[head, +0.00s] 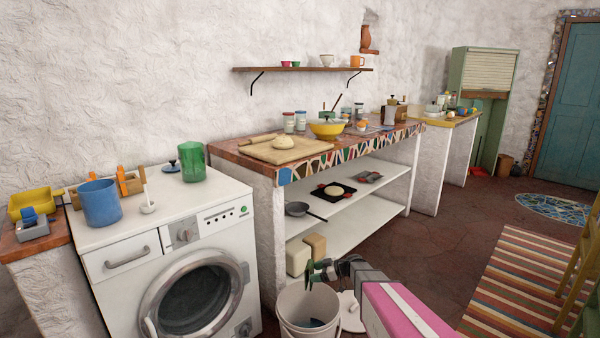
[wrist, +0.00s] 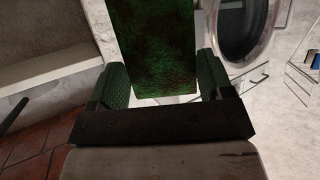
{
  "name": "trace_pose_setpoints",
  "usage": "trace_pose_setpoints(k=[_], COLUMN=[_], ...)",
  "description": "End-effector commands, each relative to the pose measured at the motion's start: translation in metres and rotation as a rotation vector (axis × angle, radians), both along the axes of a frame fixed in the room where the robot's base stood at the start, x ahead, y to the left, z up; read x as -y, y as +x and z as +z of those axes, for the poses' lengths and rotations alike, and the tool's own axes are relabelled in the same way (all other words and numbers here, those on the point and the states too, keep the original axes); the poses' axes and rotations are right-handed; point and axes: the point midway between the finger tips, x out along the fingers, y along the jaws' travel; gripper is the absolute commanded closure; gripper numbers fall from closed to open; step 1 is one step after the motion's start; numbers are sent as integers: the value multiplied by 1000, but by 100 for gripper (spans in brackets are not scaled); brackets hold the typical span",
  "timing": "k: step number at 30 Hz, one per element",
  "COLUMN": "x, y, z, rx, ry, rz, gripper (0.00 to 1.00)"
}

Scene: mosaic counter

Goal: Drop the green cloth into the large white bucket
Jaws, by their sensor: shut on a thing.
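The large white bucket (head: 290,325) stands on the floor in front of the counter, beside the washing machine. Something blue lies inside it. My gripper (head: 313,272) is above the bucket's opening in the head view. In the wrist view, my gripper (wrist: 158,82) is shut on the green cloth (wrist: 154,40), which shows as a dark green piece between the two fingers. In the head view the cloth is small and hard to tell from the dark green fingers.
The washing machine (head: 215,232) stands left of the bucket. The counter's lower shelf (head: 345,212) is close behind it, with a pan (head: 298,209) and cream containers (head: 299,258). A white round lid (head: 352,318) is right of the bucket.

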Motion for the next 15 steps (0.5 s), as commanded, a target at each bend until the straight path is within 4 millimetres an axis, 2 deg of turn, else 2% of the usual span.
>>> trace_pose_setpoints(k=[5, 15], x=[0, 0], y=[1, 1], z=[-12, -47], rx=[-2, -1], ry=[0, 0], rz=[-1, -2], gripper=[50, 50])
